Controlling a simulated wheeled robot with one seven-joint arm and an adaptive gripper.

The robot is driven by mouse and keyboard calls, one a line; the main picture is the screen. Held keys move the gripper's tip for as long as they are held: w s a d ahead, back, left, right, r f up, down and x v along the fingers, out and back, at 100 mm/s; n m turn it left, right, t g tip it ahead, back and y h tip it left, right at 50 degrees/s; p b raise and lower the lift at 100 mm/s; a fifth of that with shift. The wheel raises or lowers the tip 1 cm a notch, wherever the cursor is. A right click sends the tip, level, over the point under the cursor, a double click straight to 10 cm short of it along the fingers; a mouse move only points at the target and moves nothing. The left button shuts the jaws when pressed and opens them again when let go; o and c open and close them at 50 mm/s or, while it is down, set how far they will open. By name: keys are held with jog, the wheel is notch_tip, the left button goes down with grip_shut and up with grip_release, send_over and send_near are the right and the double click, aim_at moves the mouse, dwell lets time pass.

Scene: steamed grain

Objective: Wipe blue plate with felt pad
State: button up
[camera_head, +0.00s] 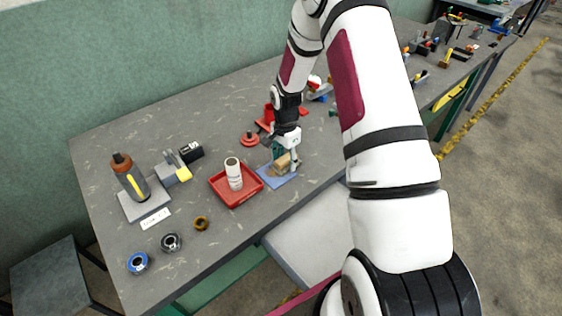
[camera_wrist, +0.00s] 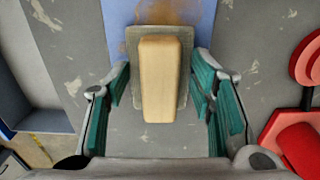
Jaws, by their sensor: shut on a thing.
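The blue plate (camera_head: 273,184) lies flat on the grey bench, and it also shows at the top of the wrist view (camera_wrist: 118,38). A brown smear is visible on it there. The felt pad (camera_head: 282,166) has a tan wooden block on a grey base; in the wrist view (camera_wrist: 160,80) it overlaps the plate's near edge. My gripper (camera_head: 285,158) is shut on the felt pad, with green fingers on either side of the block (camera_wrist: 162,88). The pad's underside is hidden, so I cannot tell whether it touches the plate.
A red tray (camera_head: 219,184) holding a white cylinder (camera_head: 234,174) stands just left of the plate. Red parts (camera_head: 250,139) lie behind my gripper. A bottle (camera_head: 129,177), tape rolls (camera_head: 171,242) and a yellow-tipped tool are farther left. The bench's front edge is close to the plate.

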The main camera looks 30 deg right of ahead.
aim_at(276, 170)
jog(key=shift+s+f, duration=0.1)
jog(key=shift+f, duration=0.05)
jog(key=shift+s+a+f, duration=0.1)
jog(key=shift+s+a, duration=0.1)
jog(key=shift+a, duration=0.5)
jog(key=shift+s+a+f, duration=0.1)
jog(key=shift+s+a, duration=0.05)
jog(key=shift+a, duration=0.6)
jog(key=shift+s+a+f, duration=0.1)
jog(key=shift+s+a, duration=0.1)
jog(key=shift+a, duration=0.5)
jog(key=shift+s+a+r+p, duration=0.1)
jog(key=shift+s+a+p, duration=0.15)
jog(key=shift+a, duration=0.7)
jog(key=shift+s+a+r+p, duration=0.1)
jog(key=shift+a+p, duration=0.15)
jog(key=shift+a, duration=0.7)
jog(key=shift+w+d+r+b, duration=0.1)
jog(key=shift+w+d+b, duration=0.15)
jog(key=shift+d, duration=0.8)
jog(key=shift+w+d+r+b, duration=0.15)
jog(key=shift+w+d, duration=0.15)
jog(key=shift+d, duration=0.75)
jog(key=shift+w+d+f+b, duration=0.1)
jog(key=shift+w+d+b, duration=0.2)
jog(key=shift+d, duration=0.7)
jog(key=shift+w+d+f+b, duration=0.15)
jog(key=shift+d+b, duration=0.1)
jog(key=shift+d, duration=0.7)
jog(key=shift+r, duration=0.1)
